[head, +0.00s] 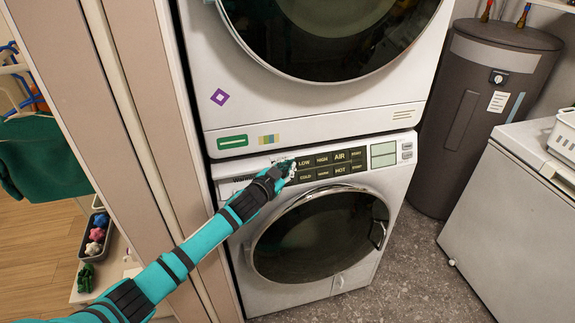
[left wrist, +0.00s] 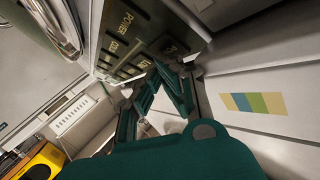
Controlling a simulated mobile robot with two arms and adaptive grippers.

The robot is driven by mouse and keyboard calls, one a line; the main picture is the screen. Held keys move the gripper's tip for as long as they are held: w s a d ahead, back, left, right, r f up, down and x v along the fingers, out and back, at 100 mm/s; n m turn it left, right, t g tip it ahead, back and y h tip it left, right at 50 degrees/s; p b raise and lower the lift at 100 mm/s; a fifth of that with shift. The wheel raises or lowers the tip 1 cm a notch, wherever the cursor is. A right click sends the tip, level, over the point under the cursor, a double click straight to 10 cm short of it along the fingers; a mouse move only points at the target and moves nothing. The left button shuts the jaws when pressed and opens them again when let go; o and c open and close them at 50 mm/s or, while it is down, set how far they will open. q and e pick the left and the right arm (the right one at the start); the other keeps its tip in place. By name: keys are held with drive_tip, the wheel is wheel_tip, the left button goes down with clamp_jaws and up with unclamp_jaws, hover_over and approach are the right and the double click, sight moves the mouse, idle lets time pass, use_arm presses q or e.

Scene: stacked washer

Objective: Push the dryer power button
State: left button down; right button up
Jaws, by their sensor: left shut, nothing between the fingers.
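A white front-loading machine with a round dark door (head: 320,237) stands below a second machine (head: 300,100) in a stack. A dark control panel (head: 322,177) with two rows of labelled buttons lies between the two doors. My left gripper (head: 287,167) is shut and empty at the panel's left end, covering some buttons. Its fingers (left wrist: 162,75) are close to the panel in the left wrist view; contact cannot be told.
A dark water heater (head: 489,105) and a white chest-like appliance (head: 520,205) stand on the right. A door frame (head: 115,120) runs up beside the stack at left. A small bin (head: 95,237) stands at the far left. Speckled floor (head: 420,275) lies open in front.

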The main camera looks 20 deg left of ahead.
use_arm(q)
drive_tip(key=shift+a, duration=0.35)
use_arm(e)
drive_tip(key=shift+r, duration=0.15)
use_arm(q)
drive_tip(key=s+d+r+p, duration=0.2)
drive_tip(key=s+d+p, duration=0.1)
drive_tip(key=s+p, duration=0.1)
drive_tip(key=shift+s+d+r, duration=0.2)
drive_tip(key=shift+s, duration=0.3)
use_arm(e)
wheel_tip(320, 180, up, 4)
drive_tip(key=shift+r, duration=0.1)
